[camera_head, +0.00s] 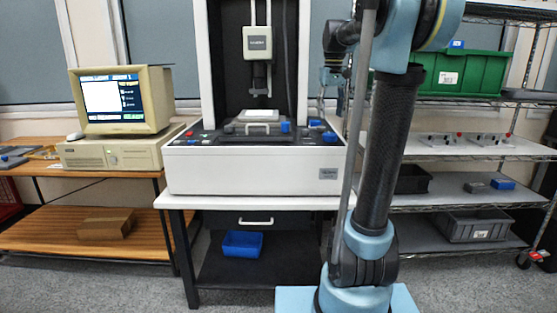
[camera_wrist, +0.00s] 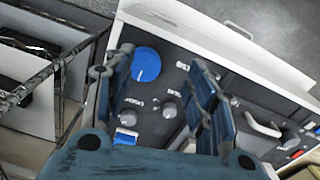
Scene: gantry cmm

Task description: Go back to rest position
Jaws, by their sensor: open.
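My gripper (camera_wrist: 160,85) is open in the wrist view, its two blue fingers apart with nothing held between them. Behind the fingers is the control panel (camera_wrist: 180,72) of the measuring machine, with a large blue dial (camera_wrist: 146,64), grey knobs and a blue button (camera_wrist: 125,136). Whether a fingertip touches the panel I cannot tell. In the head view the measuring machine (camera_head: 250,172) stands on a white-topped table, and my arm is raised at its right side. The gripper there is small and partly hidden by my arm.
A computer monitor (camera_head: 122,100) stands on a wooden desk at the left. A wire shelf rack (camera_head: 480,150) at the right holds a green bin (camera_head: 468,72) and grey crates. A blue bin (camera_head: 242,244) sits under the machine table. Grey floor shows in front.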

